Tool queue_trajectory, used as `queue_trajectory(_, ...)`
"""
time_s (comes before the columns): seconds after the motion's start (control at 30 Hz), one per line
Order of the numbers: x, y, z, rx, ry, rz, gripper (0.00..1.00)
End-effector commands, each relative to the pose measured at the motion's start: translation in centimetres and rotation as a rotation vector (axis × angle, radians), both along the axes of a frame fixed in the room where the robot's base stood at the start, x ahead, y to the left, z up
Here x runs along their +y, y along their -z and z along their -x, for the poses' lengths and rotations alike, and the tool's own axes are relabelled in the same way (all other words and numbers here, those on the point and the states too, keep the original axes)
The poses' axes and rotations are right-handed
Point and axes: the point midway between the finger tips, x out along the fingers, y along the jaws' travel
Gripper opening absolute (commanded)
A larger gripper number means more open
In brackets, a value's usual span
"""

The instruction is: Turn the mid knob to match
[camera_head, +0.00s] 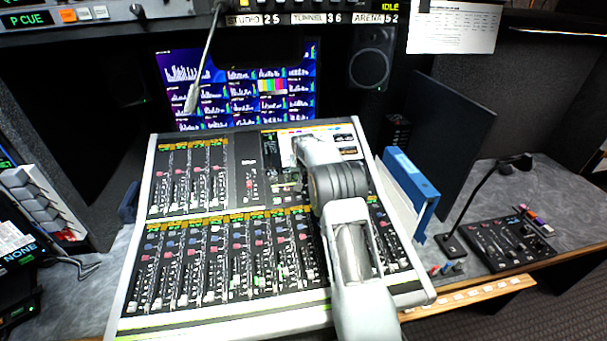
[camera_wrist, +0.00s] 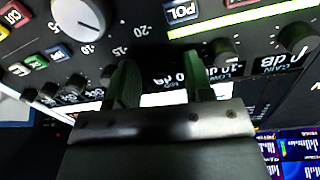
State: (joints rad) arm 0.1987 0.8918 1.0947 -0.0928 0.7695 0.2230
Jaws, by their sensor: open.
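The wrist view shows a dark panel with printed labels upside down. A small black knob (camera_wrist: 222,50) sits just right of my gripper (camera_wrist: 159,72), and another (camera_wrist: 297,38) is farther right. The right finger is close to the nearer knob; contact cannot be told. In the head view my arm reaches over the mixing console (camera_head: 140,270) and hides part of its right side.
A large white dial (camera_wrist: 80,15) and several small knobs (camera_wrist: 75,86) are at the left of the wrist view. In the head view a monitor (camera_head: 185,75) stands behind the console. A blue binder (camera_head: 412,182), a gooseneck microphone (camera_head: 485,190) and a small control box (camera_head: 505,240) are on the right.

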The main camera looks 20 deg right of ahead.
Motion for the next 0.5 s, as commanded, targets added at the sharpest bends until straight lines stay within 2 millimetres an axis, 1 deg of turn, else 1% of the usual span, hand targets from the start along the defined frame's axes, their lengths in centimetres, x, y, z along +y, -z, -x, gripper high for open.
queue_trajectory(0.1, 0.00, 0.00, 0.00, 0.000, 0.000, 0.000, 0.47)
queue_trajectory(0.13, 0.00, 0.00, 0.00, 0.000, 0.000, 0.000, 0.45)
queue_trajectory(0.5, 0.01, -0.02, 0.00, 0.000, 0.000, 0.000, 0.10)
